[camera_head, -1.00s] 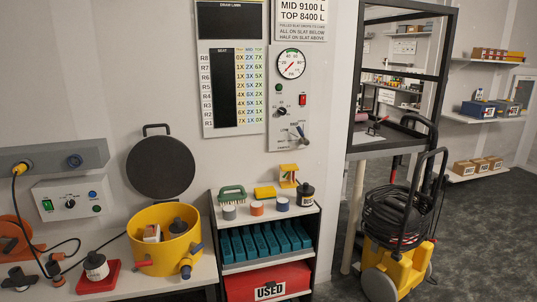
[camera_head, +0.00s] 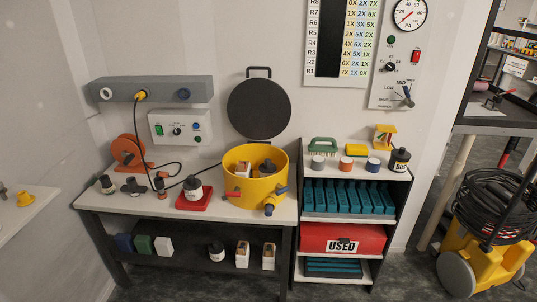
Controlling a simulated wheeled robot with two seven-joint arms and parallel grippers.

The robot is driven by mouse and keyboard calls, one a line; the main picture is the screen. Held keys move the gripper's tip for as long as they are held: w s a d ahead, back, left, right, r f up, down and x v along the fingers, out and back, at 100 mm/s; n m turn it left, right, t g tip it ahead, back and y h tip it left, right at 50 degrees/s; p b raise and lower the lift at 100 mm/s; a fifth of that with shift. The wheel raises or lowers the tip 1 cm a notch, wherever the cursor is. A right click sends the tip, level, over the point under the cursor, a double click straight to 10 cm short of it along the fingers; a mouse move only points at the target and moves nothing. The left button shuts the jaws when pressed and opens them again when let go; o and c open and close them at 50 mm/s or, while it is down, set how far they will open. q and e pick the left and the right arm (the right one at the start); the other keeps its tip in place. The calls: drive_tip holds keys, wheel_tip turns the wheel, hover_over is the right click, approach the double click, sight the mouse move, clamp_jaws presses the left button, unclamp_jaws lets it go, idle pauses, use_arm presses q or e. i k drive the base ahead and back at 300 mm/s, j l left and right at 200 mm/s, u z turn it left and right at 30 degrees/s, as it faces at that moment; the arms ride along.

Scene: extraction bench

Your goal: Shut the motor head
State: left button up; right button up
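A black round lid with a handle on top (camera_head: 259,107), seemingly the motor head, stands raised and open behind the yellow drum (camera_head: 240,193). The drum sits on the white bench top with its mouth uncovered. Inside it I see a dark knobbed part (camera_head: 265,169) and a white block with brownish sides (camera_head: 244,169). Neither of my grippers is in view.
A cable runs from the grey wall box (camera_head: 160,90) down to the bench. A shelf unit (camera_head: 300,228) stands close on the right. A yellow wheeled machine (camera_head: 470,250) is at far right.

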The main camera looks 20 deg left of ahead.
sight(258, 109)
drive_tip(key=i+l+u, duration=0.1)
drive_tip(key=i+l, duration=0.2)
drive_tip(key=i+l+u, duration=0.1)
drive_tip(key=i+l, duration=0.15)
drive_tip(key=l, duration=0.2)
drive_tip(key=i+l, duration=0.25)
drive_tip(key=l, duration=0.2)
drive_tip(key=j+u, duration=0.05)
